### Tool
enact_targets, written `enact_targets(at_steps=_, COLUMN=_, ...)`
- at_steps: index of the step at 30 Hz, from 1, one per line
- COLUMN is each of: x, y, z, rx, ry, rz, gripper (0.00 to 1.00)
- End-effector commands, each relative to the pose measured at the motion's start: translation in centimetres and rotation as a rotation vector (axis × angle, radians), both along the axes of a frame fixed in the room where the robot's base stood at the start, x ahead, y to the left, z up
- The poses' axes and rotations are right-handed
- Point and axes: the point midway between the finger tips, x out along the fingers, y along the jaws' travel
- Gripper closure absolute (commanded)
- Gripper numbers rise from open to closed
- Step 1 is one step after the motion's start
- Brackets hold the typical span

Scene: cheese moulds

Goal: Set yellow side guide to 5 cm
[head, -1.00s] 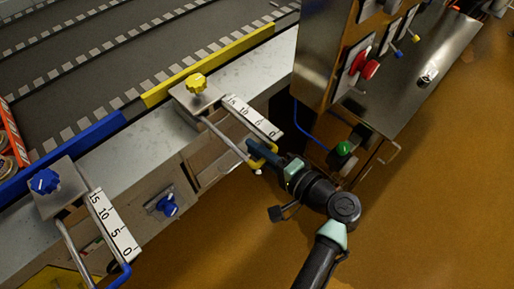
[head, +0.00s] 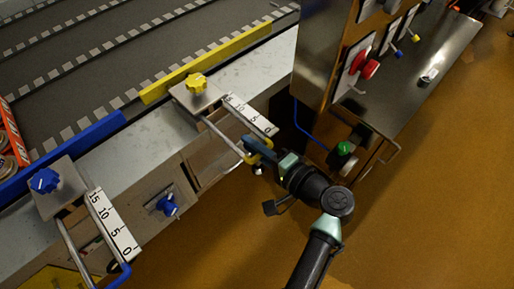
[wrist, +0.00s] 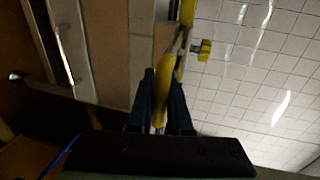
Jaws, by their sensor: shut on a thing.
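The yellow side guide (head: 205,66) is a long yellow rail along the near edge of the conveyor. Its yellow knob (head: 196,83) sits on a metal bracket, and a white scale (head: 250,115) numbered from 15 down to 0 slopes out beside its rods. My gripper (head: 256,149) is shut on the yellow handle (head: 267,144) at the outer end of the rods, near the 0 end of the scale. In the wrist view, the dark fingers (wrist: 160,88) close around the yellow handle (wrist: 161,100). The exact scale reading cannot be told.
A blue side guide (head: 75,150) with a blue knob (head: 44,180) and its own scale (head: 113,225) is at the left. A metal control cabinet (head: 330,50) with a red button (head: 369,68) stands close right of my gripper. Brown floor is open at lower right.

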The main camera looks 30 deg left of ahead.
Motion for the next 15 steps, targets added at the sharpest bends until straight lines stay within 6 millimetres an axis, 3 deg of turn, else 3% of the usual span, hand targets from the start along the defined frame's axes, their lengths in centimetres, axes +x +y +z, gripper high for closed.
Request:
enact_targets(at_steps=3, x=0.8, y=2.2, z=0.0, rx=0.000, ry=-0.003, rz=0.004, gripper=1.00)
enact_targets(at_steps=6, x=1.1, y=3.2, z=0.1, rx=0.000, ry=-0.003, rz=0.002, gripper=1.00)
enact_targets(at_steps=15, x=1.2, y=3.3, z=0.1, rx=0.000, ry=-0.002, rz=-0.001, gripper=1.00)
